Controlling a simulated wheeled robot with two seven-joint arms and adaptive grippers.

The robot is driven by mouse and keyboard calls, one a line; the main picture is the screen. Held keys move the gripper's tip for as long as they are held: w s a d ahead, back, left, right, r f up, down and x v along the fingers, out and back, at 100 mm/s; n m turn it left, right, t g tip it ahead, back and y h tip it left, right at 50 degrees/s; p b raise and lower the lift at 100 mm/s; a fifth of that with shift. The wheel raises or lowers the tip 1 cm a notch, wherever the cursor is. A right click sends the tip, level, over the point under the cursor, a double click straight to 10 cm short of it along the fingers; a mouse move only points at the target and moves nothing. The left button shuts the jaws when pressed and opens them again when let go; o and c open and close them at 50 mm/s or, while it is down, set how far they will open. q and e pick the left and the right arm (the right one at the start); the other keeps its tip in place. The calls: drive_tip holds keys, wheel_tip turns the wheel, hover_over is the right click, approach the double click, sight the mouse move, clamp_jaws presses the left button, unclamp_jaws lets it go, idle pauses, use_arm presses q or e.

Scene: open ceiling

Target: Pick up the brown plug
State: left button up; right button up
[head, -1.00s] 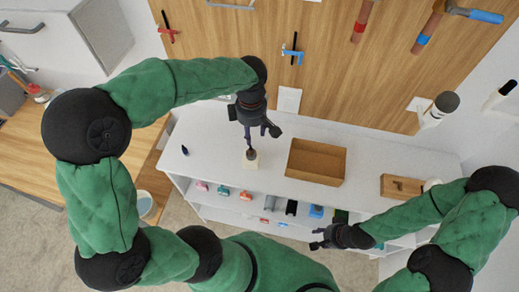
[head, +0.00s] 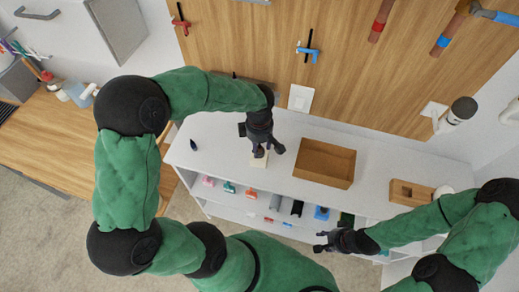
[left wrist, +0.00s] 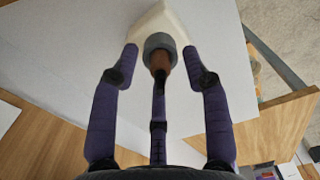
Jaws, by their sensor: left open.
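The brown plug (left wrist: 162,62) stands in a grey collar on a pale cream block, seen in the left wrist view. In the head view the block (head: 258,162) sits on the white counter, and the plug is mostly hidden by my left gripper (head: 262,149). My left gripper is open, directly over the plug. In the left wrist view its purple fingers (left wrist: 162,58) stand on either side of the plug and behind it, with gaps showing at the sides. My right gripper (head: 321,241) is empty in front of the shelf, its fingers apart.
An open brown box (head: 325,165) stands on the white counter (head: 220,135) right of the block. A wooden block with a slot (head: 411,193) lies farther right. A small dark pointed object (head: 193,145) is at left. Several small coloured items sit on the shelf below. A wooden wall rises behind.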

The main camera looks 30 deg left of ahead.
use_arm(q)
drive_tip(key=shift+f, duration=0.15)
clamp_jaws()
drive_tip(key=shift+r, duration=0.55)
wheel_tip(320, 180, up, 2)
drive_tip(key=shift+r, duration=0.1)
drive_tip(key=s+d+r+p, duration=0.1)
drive_tip(key=s+r, duration=0.8)
drive_tip(key=s, duration=0.5)
drive_tip(key=shift+r+p, duration=0.4)
